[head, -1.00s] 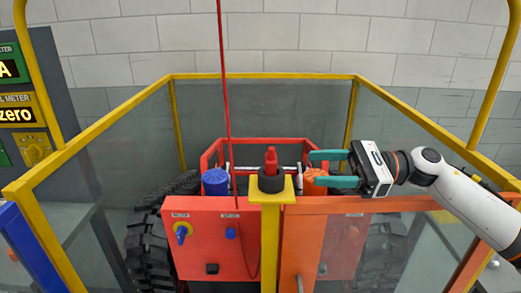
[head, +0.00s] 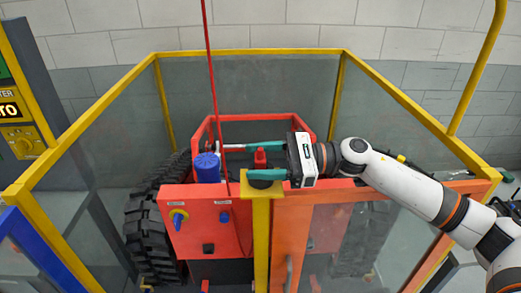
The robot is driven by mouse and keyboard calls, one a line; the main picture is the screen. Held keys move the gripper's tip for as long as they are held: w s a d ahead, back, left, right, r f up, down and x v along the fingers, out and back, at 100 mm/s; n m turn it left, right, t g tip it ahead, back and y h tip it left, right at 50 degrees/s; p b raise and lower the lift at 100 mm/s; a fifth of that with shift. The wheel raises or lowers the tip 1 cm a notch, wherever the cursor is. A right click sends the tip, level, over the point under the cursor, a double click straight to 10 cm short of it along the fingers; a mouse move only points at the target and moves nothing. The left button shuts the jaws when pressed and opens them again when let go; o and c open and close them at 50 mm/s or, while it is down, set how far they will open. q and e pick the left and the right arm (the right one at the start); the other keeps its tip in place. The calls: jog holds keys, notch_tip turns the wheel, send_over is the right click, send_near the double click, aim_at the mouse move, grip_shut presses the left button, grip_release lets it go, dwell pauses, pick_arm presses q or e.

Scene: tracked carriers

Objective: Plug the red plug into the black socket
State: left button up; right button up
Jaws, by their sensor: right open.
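The red plug (head: 260,157) stands upright in a black round holder (head: 260,183) on top of a yellow post. A small black square socket (head: 208,248) is low on the red front panel of the tracked carrier, left of the post. My right gripper (head: 221,161) has two green fingers pointing left, apart, with the plug between them in the picture. One finger passes behind the plug and the other crosses in front of its lower part. I cannot tell whether they touch it. My left gripper is not in view.
A blue cap (head: 207,167) stands on the carrier (head: 180,205). Yellow rails (head: 250,52) with clear panels surround it. A meter cabinet (head: 25,110) is at the left.

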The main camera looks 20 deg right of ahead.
jog(key=shift+w+a+r, duration=0.2)
jog(key=shift+a+r, duration=0.05)
jog(key=shift+a, duration=0.45)
jog(key=shift+w+a+f+p, duration=0.15)
jog(key=shift+a+f+p, duration=0.1)
jog(key=shift+a+p, duration=0.05)
jog(key=shift+d, duration=0.1)
jog(key=c, duration=1.1)
